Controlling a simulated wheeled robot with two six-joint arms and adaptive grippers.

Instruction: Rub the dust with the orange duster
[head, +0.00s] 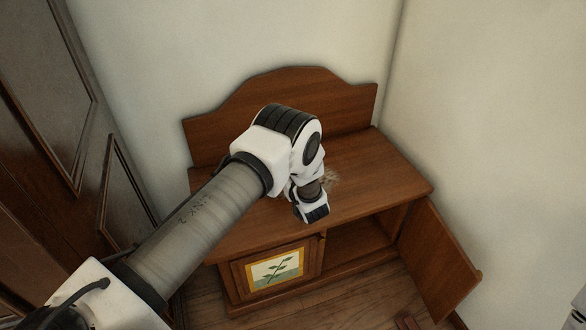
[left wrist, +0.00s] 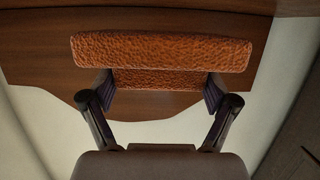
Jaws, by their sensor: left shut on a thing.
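The orange duster (left wrist: 160,52), a rough-textured block, is held crosswise in my left gripper (left wrist: 159,84) in the left wrist view. The two fingers close on its narrower part from either side. In the head view my left arm reaches over the wooden cabinet, and its wrist hides the gripper and duster. A pale, fuzzy dust patch (head: 332,178) shows on the cabinet top just right of my wrist; part of it may be hidden. I cannot tell whether the duster touches the top.
The cabinet (head: 385,176) has a raised, curved backboard (head: 340,95) against the wall. Its right door (head: 440,258) hangs open; the left door (head: 275,270) with a plant picture is shut. A dark panelled armoire (head: 50,100) stands at left. The cabinet top's right side is clear.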

